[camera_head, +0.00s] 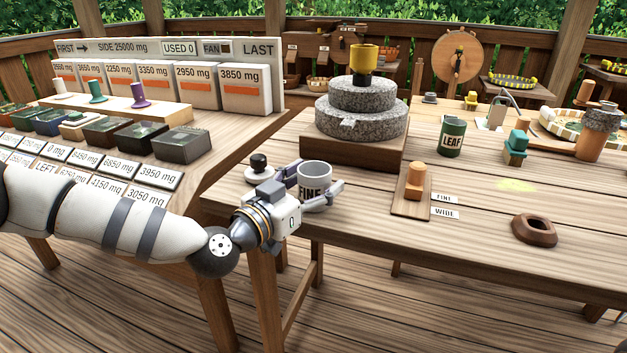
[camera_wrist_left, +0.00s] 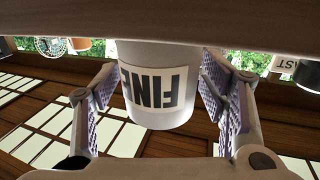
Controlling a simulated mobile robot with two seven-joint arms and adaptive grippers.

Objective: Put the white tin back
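The white tin (camera_head: 315,181), a cup-like can labelled FINE, is upright at the near left edge of the right-hand table. In the left wrist view the tin (camera_wrist_left: 158,95) shows upside down between the finger pads. My left gripper (camera_head: 318,187) reaches around it, one finger on each side. The fingers are spread, with small gaps seeming to show beside the tin, so the gripper looks open. The tin's base is partly hidden by the gripper. I cannot tell if it touches the tabletop. My right gripper is not in view.
A stone mill (camera_head: 360,112) stands behind the tin. A black-knobbed white piece (camera_head: 259,168) is close on its left. A wooden stand (camera_head: 411,198), FINE (camera_head: 444,198) and WIDE (camera_head: 444,213) labels and a green LEAF tin (camera_head: 451,138) are to the right. The front right tabletop has free room.

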